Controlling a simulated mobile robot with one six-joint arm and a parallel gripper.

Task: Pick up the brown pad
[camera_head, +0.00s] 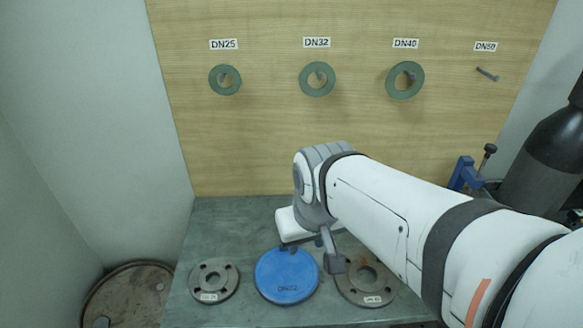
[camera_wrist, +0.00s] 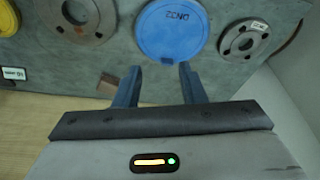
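A small brown piece that looks like the brown pad (camera_wrist: 107,85) lies near the bench edge by the wood-coloured board in the wrist view. It is just left of my gripper's left finger there, and not between the fingers. I cannot make it out in the head view, where my arm covers part of the bench. My gripper (camera_wrist: 158,72) is open and empty, its two dark fingers apart and pointing toward the blue disc (camera_wrist: 173,28). In the head view my gripper (camera_head: 311,250) is over the bench, by the disc's far edge.
Grey flanges lie on the bench (camera_head: 228,225), left (camera_head: 214,280) and right (camera_head: 366,283) of the blue disc. Green rings hang on the board (camera_head: 270,140) under size labels; the DN50 peg (camera_head: 487,74) is bare. A dark cylinder (camera_head: 545,150) and blue clamp (camera_head: 464,175) stand right.

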